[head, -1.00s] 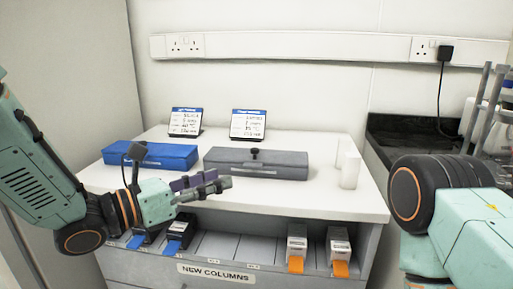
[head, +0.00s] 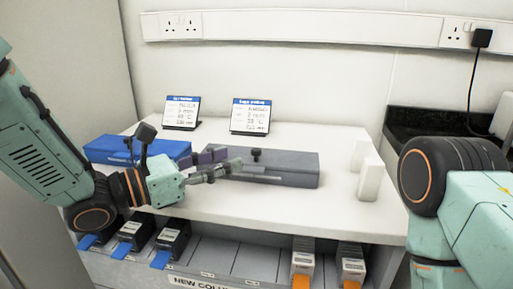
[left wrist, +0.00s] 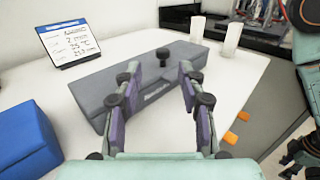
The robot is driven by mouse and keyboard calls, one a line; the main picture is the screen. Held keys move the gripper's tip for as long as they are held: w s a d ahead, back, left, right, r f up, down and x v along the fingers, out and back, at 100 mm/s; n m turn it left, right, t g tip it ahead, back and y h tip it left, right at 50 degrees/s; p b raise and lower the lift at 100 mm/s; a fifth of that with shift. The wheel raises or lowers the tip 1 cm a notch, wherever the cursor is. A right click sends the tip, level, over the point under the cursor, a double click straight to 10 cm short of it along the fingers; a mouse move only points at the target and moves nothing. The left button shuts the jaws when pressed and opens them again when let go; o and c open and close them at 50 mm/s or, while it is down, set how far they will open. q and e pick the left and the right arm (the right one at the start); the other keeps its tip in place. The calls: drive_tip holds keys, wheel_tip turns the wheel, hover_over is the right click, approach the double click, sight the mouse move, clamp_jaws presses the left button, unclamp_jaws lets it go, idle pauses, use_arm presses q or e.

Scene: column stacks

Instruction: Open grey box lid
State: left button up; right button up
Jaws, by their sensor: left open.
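The grey box (head: 297,169) sits shut on the white counter, with a small black knob (head: 256,153) on its lid. In the left wrist view the box (left wrist: 93,87) lies ahead, and its knob (left wrist: 162,53) shows beyond and between my fingers. My left gripper (head: 222,166) is open and empty, its purple-padded fingers in front of the box's left part in the head view. In the left wrist view the spread fingers (left wrist: 158,84) overlap the near side of the box. I cannot tell whether they touch it. My right gripper is not in view.
A blue box (head: 105,148) stands left of the grey one. Two label cards (head: 181,112) (head: 250,116) stand behind. White blocks (head: 371,178) stand at the right. The counter front (head: 290,205) is clear.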

sight(252, 152)
use_arm(q)
drive_tip(key=shift+w+d, duration=0.1)
drive_tip(key=shift+d, duration=0.5)
drive_tip(key=b+x, duration=0.1)
drive_tip(key=x, duration=0.4)
drive_tip(key=shift+w+d, duration=0.1)
drive_tip(key=shift+d, duration=0.25)
drive_tip(key=shift+w+d, duration=0.3)
drive_tip(key=shift+w, duration=0.05)
clamp_jaws()
